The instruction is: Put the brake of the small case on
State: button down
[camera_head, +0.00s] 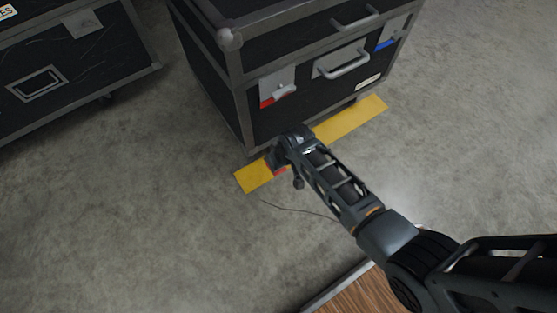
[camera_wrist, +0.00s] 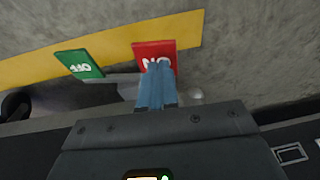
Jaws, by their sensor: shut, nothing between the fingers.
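The small case (camera_head: 300,90) is black with grey edges and stands on the floor. Its brake shows in the wrist view as a red pedal (camera_wrist: 155,48) marked ON and a green pedal (camera_wrist: 79,64) marked OFF, with a grey bar between them. The red pedal looks larger than the green one. In the head view a bit of red (camera_head: 280,171) shows beside my gripper (camera_head: 278,158), low at the case's front. My gripper's blue fingers (camera_wrist: 158,68) are shut and empty, with the tips over the near part of the red pedal. I cannot tell whether they touch it.
A yellow strip (camera_head: 352,118) lies on the floor along the case's front. Another black case (camera_head: 75,60) stands at the left. A thin dark line (camera_head: 290,209) lies on the grey floor. A wooden surface (camera_head: 357,292) is at the bottom.

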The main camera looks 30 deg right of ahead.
jog(key=shift+a+f+h+p, duration=0.35)
jog(key=shift+a+h+p, duration=0.2)
jog(key=shift+h, duration=0.05)
jog(key=shift+a+f, duration=0.2)
jog(key=shift+f, duration=0.4)
jog(key=shift+a+f, duration=0.2)
jog(key=shift+f, duration=0.35)
jog(key=shift+r, duration=0.15)
jog(key=shift+r, duration=0.25)
jog(key=s+a+r+p, duration=0.1)
jog(key=a+r+p, duration=0.1)
jog(key=r+p, duration=0.2)
jog(key=s+a+r+p, duration=0.1)
jog(key=r+p, duration=0.3)
jog(key=r, duration=0.4)
jog(key=shift+s+a+p, duration=0.3)
jog(key=shift+s+a, duration=0.1)
jog(key=shift+a, duration=0.15)
jog(key=shift+r, duration=0.1)
